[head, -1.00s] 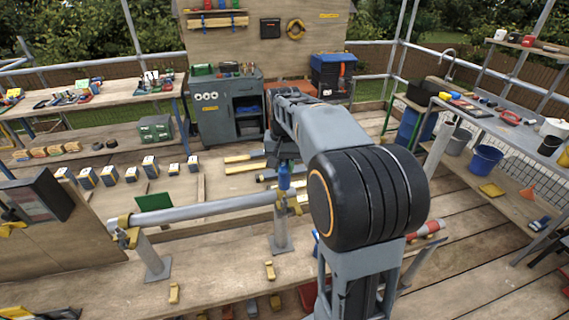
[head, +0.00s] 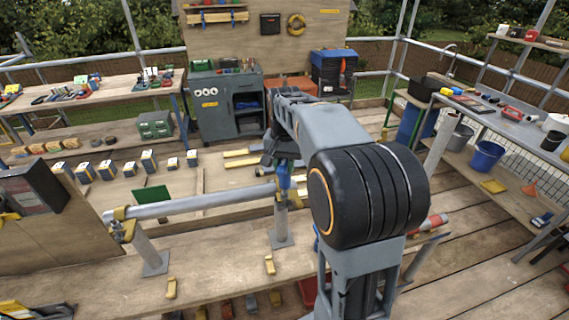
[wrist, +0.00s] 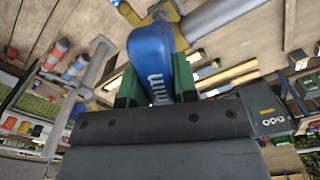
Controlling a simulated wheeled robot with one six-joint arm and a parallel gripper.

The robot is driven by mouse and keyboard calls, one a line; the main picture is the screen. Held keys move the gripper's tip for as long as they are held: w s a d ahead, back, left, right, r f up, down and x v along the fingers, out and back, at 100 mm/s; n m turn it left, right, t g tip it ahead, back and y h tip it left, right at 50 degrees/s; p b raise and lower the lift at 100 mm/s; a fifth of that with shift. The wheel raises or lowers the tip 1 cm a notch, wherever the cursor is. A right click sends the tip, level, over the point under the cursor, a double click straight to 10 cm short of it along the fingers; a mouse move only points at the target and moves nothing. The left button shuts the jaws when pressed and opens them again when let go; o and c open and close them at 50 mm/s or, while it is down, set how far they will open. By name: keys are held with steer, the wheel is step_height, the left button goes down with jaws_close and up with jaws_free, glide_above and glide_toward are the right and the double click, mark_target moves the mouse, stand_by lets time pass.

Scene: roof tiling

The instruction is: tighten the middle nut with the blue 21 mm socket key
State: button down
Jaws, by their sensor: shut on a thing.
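My gripper (head: 283,165) is shut on the blue socket key (head: 284,183) above the right part of the grey pipe (head: 205,204). In the wrist view, the green jaws of my gripper (wrist: 158,82) sit on both sides of the blue key (wrist: 152,55), and "mm" is readable on it. The key reaches down to a yellow clamp (wrist: 178,35) on the pipe. The middle nut and the key's lower end are hidden, so I cannot tell whether they are engaged. Another yellow clamp (head: 122,226) holds the pipe's left end.
Upright posts (head: 282,230) with base plates carry the pipe above a wooden bench. A dark framed panel (head: 35,188) stands at the left. Several small boxes (head: 148,160) line up behind. A workbench with a blue bucket (head: 487,155) below is at the right.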

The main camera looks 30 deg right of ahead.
steer(key=shift+f+b, duration=1.65)
steer(key=shift+f, duration=0.35)
steer(key=shift+m+p, duration=0.5)
steer(key=shift+m, duration=1.4)
